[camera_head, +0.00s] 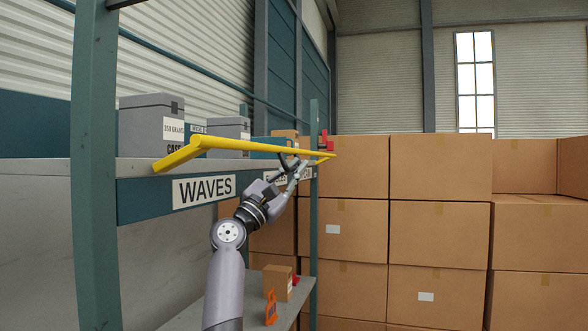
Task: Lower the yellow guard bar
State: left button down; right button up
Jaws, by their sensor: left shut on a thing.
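The yellow guard bar (240,146) runs along the front of the upper shelf (135,165), just above its edge. Its near end bends down and back toward the shelf at the left. Its far end reaches a red part (324,141) by the far post. My left gripper (292,166) comes up from below and is shut on the bar near its far half. The fingertips are small and partly hidden by the bar. My right gripper does not show.
Grey cases (150,122) stand on the upper shelf behind the bar. A lower shelf (245,300) holds a small carton (278,282) and an orange item (271,307). Teal posts (94,200) frame the rack. Stacked cardboard boxes (440,235) fill the right side.

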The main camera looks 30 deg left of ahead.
pick_arm(q)
jog(key=shift+a+f+m+g+h, duration=0.1)
jog(key=shift+f+m+g+h, duration=0.25)
jog(key=shift+m, duration=0.25)
jog(key=shift+a+f+m+g+h, duration=0.1)
jog(key=shift+f+m+g+h, duration=0.1)
jog(key=shift+m+g+h, duration=0.3)
jog(key=shift+f+t+b, duration=0.25)
jog(key=shift+f+b, duration=0.15)
jog(key=shift+b, duration=0.1)
jog(key=shift+s+a+f, duration=0.1)
jog(key=c, duration=1.7)
grip_release()
